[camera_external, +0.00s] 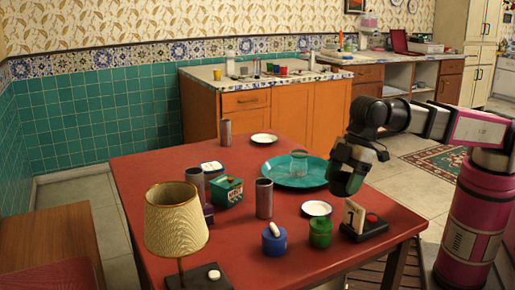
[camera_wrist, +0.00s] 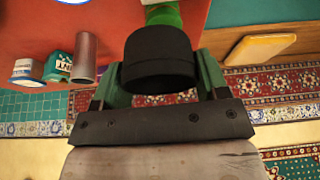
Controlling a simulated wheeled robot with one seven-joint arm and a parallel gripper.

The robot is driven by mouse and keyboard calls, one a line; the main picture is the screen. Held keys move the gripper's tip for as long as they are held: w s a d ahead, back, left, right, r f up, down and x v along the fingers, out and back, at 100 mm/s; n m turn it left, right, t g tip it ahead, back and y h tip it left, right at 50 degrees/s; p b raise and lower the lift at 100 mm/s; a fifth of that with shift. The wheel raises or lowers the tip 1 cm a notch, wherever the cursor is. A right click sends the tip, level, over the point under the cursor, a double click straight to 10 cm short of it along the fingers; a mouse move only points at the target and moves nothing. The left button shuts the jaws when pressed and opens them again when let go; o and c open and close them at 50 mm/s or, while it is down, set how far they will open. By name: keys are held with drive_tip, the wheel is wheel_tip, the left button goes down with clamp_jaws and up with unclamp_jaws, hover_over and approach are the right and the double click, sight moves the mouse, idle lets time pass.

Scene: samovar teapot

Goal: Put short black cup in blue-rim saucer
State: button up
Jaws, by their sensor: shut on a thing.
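The short black cup (camera_wrist: 160,60) is between the green fingers of my gripper (camera_wrist: 158,80) in the wrist view. The fingers are shut on it from both sides. In the external view my gripper (camera_external: 346,178) hangs above the right part of the red table; the cup cannot be told apart from the dark gripper there. One small white saucer (camera_external: 316,209) lies on the table to the lower left of my gripper. Another white saucer (camera_external: 264,138) lies farther back, beyond the teal tray. I cannot tell which saucer has the blue rim.
The teal tray (camera_external: 280,176) holds a glass jar (camera_external: 299,163). A green pot (camera_external: 320,235), blue pot (camera_external: 274,242) and grey cylinder (camera_external: 264,200) stand near the front saucer. A black stand with a white card (camera_external: 354,217) is below my gripper.

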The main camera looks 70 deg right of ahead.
drive_tip(key=s+d, duration=0.4)
drive_tip(key=d, duration=0.1)
hover_over(313, 212)
drive_tip(key=d, duration=0.1)
drive_tip(key=shift+m, duration=0.3)
drive_tip(key=f, duration=0.4)
drive_tip(key=s+f, duration=0.1)
drive_tip(key=f, duration=0.2)
drive_tip(key=shift+d+f, duration=0.1)
drive_tip(key=shift+f, duration=1.95)
drive_tip(key=shift+f, duration=0.55)
drive_tip(key=o, duration=0.8)
drive_tip(key=shift+o, duration=0.2)
drive_tip(key=shift+r, duration=0.2)
drive_tip(key=shift+o, duration=0.3)
drive_tip(key=v, duration=1.2)
drive_tip(key=shift+r, duration=0.35)
